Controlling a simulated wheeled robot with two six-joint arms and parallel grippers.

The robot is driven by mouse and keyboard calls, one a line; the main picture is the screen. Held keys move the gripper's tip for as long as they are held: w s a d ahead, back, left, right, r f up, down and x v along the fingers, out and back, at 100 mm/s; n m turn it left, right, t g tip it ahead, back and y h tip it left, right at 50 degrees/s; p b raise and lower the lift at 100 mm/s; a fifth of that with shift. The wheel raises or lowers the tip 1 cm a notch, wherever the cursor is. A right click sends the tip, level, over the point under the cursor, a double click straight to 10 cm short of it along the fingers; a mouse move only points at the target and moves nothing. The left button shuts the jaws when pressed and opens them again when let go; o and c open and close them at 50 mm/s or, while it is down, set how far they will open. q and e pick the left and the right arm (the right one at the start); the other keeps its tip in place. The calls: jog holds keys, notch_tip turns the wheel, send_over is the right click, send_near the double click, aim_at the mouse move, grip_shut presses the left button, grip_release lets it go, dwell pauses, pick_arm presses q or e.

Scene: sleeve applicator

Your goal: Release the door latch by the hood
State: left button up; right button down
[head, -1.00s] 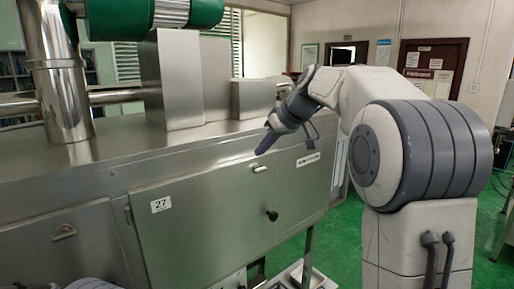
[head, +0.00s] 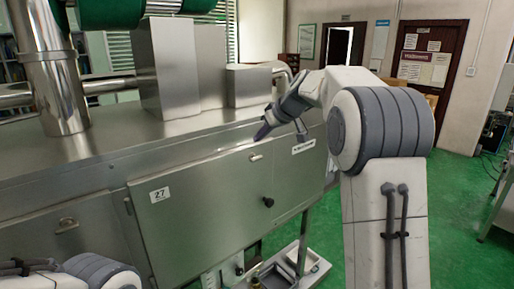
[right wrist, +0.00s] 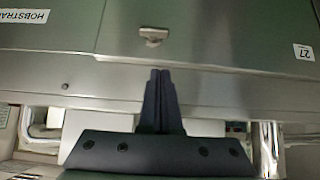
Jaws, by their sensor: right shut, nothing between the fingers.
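A steel door (head: 200,210) with a "27" label closes the front of the steel machine. A small pale latch (head: 255,156) sits near its upper right edge; the right wrist view shows it (right wrist: 153,36) ahead of the fingers. A similar latch (head: 67,225) is on the panel further left. Steel box-shaped hoods (head: 168,70) stand on the machine's top. My right gripper (head: 262,133) is shut and empty, just above the door's latch; its fingers (right wrist: 158,73) look apart from the latch. My left arm shows at the bottom left, its gripper out of view.
A black knob (head: 268,201) sticks out of the door below the latch. A tray (head: 285,268) stands low beneath the machine. A steel pipe (head: 50,70) rises at the left. Green floor (head: 465,200) is open at the right.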

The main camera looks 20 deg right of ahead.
aim_at(257, 152)
jog(key=f, duration=0.1)
jog(key=w+f+p, duration=0.1)
jog(key=f, duration=0.3)
jog(key=shift+w+a, duration=0.35)
jog(key=shift+w, duration=0.05)
jog(key=shift+f+p, duration=0.3)
jog(key=shift+f, duration=0.15)
